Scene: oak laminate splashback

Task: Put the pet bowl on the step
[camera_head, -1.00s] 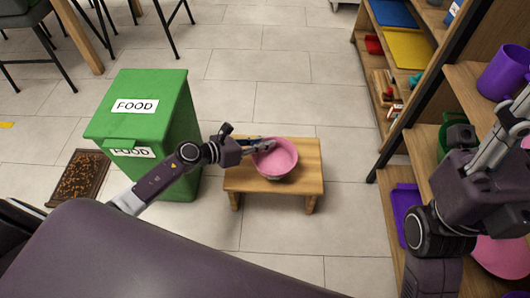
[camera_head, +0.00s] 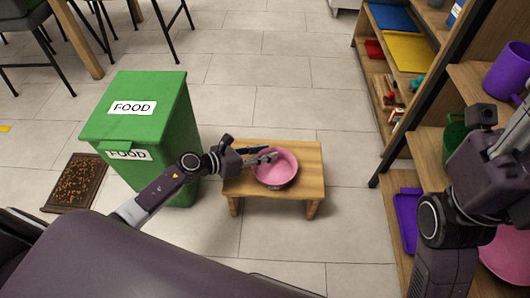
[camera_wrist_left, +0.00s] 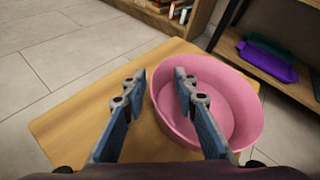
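The pink pet bowl (camera_head: 277,167) stands upright on the wooden step (camera_head: 303,187), near the middle of its top. My left gripper (camera_head: 266,156) is at the bowl's left side. In the left wrist view the gripper (camera_wrist_left: 160,88) is open, its fingers apart on either side of the bowl's near wall. One finger is outside the bowl (camera_wrist_left: 232,100) and the other is over its inside. A gap shows between the fingers and the wall. My right gripper (camera_head: 508,132) is at the right edge, by the shelf; its fingertips are cut off or unclear.
A green bin (camera_head: 180,120) labelled FOOD stands just left of the step, close to my left arm. A wooden shelf unit (camera_head: 400,130) with a purple mug (camera_head: 508,72) fills the right side. Floor behind the step is clear.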

